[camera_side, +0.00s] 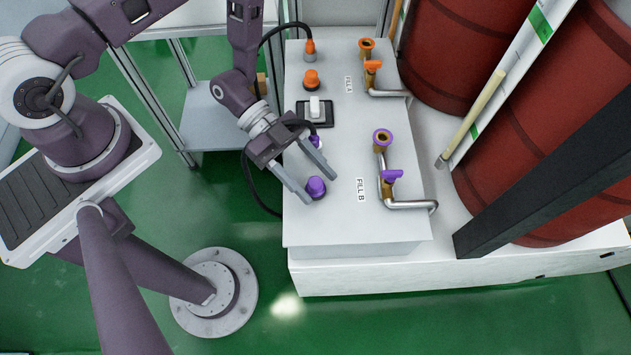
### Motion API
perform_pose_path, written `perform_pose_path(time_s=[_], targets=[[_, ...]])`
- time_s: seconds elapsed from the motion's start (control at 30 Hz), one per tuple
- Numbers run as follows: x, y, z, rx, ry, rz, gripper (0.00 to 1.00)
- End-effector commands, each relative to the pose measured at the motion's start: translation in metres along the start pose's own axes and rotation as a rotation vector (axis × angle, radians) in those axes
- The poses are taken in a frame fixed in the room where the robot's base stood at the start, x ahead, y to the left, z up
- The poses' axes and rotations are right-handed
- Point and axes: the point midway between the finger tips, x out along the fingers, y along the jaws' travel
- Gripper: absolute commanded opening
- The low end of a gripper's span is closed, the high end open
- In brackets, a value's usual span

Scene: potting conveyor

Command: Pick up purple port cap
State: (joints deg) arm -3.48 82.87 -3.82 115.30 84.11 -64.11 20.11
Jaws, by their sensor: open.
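The purple port cap (316,188) sits on the white panel (345,222) in the FILL B area, left of the FILL B label. My gripper (320,187) is open, with its two fingers reaching down toward the panel. One finger shows to the left of the cap and the other to its upper right, so the cap appears between the fingertips. I cannot tell whether either finger touches it. A purple-collared connector (315,141) with a dark cable is partly hidden behind my gripper.
An orange cap (311,79), orange connector (310,48) and orange valve handle (373,66) are farther up. The panel's lower part is clear. Red drums (550,130) stand at right.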

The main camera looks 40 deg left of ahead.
Motion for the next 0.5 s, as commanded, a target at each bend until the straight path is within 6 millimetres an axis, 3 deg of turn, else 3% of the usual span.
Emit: perform_pose_path(time_s=[0.27,0.5], targets=[[0.0094,-0.0002,-0.0007,0.000,0.001,-0.001,0.52],[0.0091,-0.0002,-0.0008,0.000,0.001,-0.001,0.09]])
